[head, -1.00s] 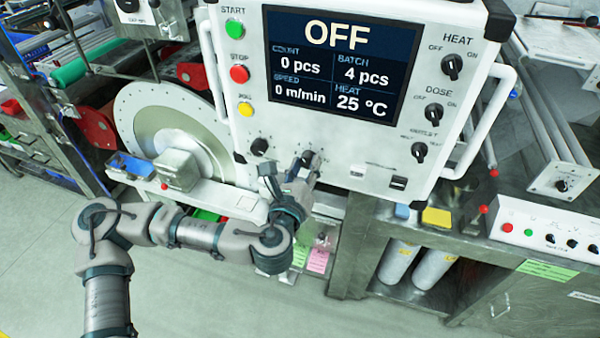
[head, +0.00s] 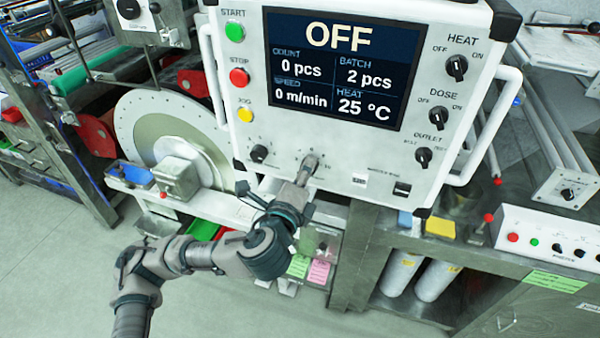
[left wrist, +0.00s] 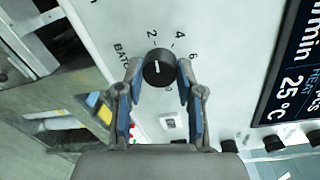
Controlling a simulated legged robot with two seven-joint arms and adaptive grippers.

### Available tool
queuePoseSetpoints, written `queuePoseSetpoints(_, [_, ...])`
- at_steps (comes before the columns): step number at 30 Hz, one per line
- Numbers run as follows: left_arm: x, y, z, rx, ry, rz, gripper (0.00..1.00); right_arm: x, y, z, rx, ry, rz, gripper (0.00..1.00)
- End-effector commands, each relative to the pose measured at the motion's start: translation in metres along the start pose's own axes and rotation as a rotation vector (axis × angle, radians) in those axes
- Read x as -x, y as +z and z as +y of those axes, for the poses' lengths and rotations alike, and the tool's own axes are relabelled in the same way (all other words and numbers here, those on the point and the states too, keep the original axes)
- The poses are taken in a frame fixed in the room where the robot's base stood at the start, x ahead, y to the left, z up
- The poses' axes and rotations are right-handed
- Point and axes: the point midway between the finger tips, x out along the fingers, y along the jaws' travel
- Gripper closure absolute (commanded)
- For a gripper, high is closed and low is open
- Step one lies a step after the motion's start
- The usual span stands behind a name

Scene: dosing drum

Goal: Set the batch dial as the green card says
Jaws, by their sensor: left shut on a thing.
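My left gripper (head: 308,170) is at the lower middle of the white control panel in the head view. In the left wrist view the black batch dial (left wrist: 159,67) sits between the fingertips of the left gripper (left wrist: 157,72), which is shut on it. The numbers 2, 4 and 6 show around the dial, and its white line points roughly towards 2. The screen (head: 335,70) reads OFF, batch 2 pcs, count 0 pcs. A green card (head: 298,266) hangs below the panel beside a pink card (head: 319,272); its writing is too small to read. My right gripper is out of view.
Another black knob (head: 259,153) is left of the gripper. Heat (head: 456,67), dose (head: 438,115) and outlet (head: 423,157) knobs line the panel's right side. A white handle (head: 484,130) projects at the right. A second green label (head: 556,281) is on the right-hand bench.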

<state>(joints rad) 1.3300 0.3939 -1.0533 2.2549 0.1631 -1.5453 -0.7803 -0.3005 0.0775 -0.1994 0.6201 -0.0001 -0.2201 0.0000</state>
Motion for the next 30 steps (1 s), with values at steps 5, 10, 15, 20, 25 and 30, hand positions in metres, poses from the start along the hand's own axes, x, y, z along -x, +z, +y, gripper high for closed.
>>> queuePoseSetpoints(5, [0.0002,-0.0026,-0.0009,0.074,-0.004,0.013,0.98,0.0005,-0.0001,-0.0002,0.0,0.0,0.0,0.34])
queuePoseSetpoints(10, [0.0003,-0.0026,-0.0006,0.111,-0.004,0.016,0.98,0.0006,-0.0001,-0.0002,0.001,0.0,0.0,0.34])
queuePoseSetpoints(15, [0.0003,-0.0027,-0.0004,0.124,-0.004,0.017,0.98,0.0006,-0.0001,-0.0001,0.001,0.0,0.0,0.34])
queuePoseSetpoints(20, [0.0003,-0.0027,-0.0002,0.124,-0.004,0.017,0.98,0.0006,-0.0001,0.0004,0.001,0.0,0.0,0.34])
queuePoseSetpoints(25, [0.0003,-0.0028,0.0001,0.123,-0.003,0.018,0.6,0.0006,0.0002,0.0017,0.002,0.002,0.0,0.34])
queuePoseSetpoints(30, [0.0007,-0.0012,0.0005,0.123,-0.003,0.014,0.37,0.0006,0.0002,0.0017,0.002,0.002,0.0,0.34])
